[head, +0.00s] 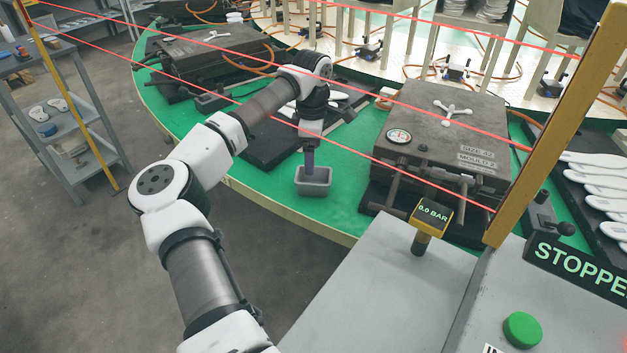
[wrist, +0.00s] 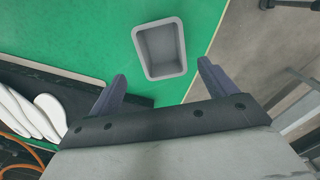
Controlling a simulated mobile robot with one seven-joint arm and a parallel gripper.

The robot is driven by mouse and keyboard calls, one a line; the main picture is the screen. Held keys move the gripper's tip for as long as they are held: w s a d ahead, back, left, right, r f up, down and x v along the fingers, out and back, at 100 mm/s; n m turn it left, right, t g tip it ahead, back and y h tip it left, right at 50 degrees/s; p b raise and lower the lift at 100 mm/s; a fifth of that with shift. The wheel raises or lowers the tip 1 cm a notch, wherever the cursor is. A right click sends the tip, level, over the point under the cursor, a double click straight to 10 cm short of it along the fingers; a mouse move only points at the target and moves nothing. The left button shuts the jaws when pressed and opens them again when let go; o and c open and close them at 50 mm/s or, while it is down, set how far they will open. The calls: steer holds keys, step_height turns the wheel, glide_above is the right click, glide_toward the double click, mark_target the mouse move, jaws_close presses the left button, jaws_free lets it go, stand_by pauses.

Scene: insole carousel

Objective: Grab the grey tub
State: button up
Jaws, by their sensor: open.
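The grey tub (head: 314,186) stands on the green carousel top near its front edge in the head view. It is a small rectangular open tub and looks empty in the wrist view (wrist: 184,68). My gripper (head: 310,160) is above and close to the tub in the head view, pointing down. In the wrist view my gripper (wrist: 162,82) has its two dark fingers spread wide, with the tub beyond and between the fingertips. Nothing is held. I cannot tell the exact height of the fingertips over the tub.
A mould press (head: 445,125) stands right of the tub, with a gauge and protruding handles. Another mould (head: 210,50) is at the back left. White insoles (head: 600,185) lie at right. Red beams cross in front of the carousel. A grey console (head: 400,290) fills the lower right.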

mark_target(314, 178)
step_height(314, 178, down, 3)
steer(key=shift+f, duration=0.15)
steer(key=shift+s+d+f+p, duration=0.15)
steer(key=shift+f+p, duration=0.35)
steer(key=shift+f, duration=0.85)
steer(key=shift+s+f+p, duration=0.1)
steer(key=shift+f+p, duration=0.35)
steer(key=shift+f, duration=0.9)
steer(key=c, duration=1)
